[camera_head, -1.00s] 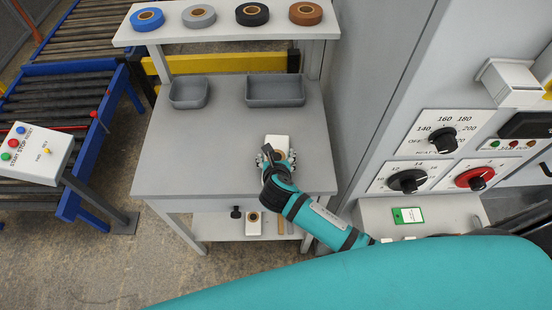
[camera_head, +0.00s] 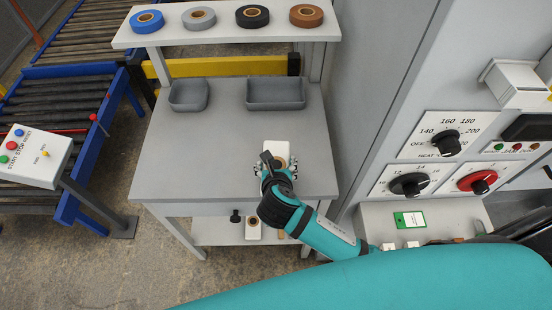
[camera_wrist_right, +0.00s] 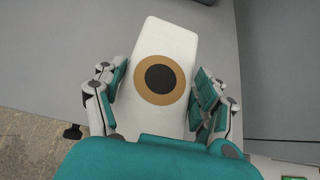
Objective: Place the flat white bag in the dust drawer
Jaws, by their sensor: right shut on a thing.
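The flat white bag (camera_head: 276,147) has a brown ring around a dark round centre. It is over the front right part of the grey table, and it fills the middle of the right wrist view (camera_wrist_right: 172,38). My right gripper (camera_head: 277,166) is shut on the bag, with teal fingers (camera_wrist_right: 160,92) at its two long sides. I cannot tell whether the bag touches the table top. A drawer front with a black knob (camera_head: 235,216) shows under the table's front edge; I cannot tell whether it is the dust drawer. My left gripper is not in view.
The grey table (camera_head: 180,150) holds two grey bins (camera_head: 189,95) (camera_head: 275,94) at its back. A shelf (camera_head: 225,33) above carries several tape rolls. A white object with a ring (camera_head: 253,227) lies below the table top. A control cabinet (camera_head: 385,90) stands close at right.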

